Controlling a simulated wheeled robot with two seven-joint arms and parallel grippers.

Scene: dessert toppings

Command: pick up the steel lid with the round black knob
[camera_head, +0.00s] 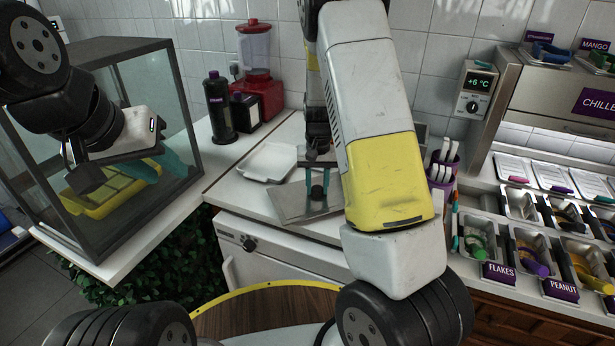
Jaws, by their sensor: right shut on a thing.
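The steel lid (293,205) is a flat grey plate with a round black knob (316,192), in the middle of the head view at the white counter. My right gripper (317,184) is above it, with teal fingers pointing down and shut on the knob. Whether the lid touches the counter is hard to tell. My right forearm hides what lies to the right of the lid. My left gripper (128,172) is at the left, in front of the glass case, far from the lid. It looks open and empty, with one teal finger clearly visible.
A white tray (268,162) lies behind and left of the lid. A black bottle (219,108) and a red blender (258,75) stand behind. The glass case (181,95) holds a yellow tray (98,204). A purple utensil cup (441,172) and topping bins (520,204) are at right.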

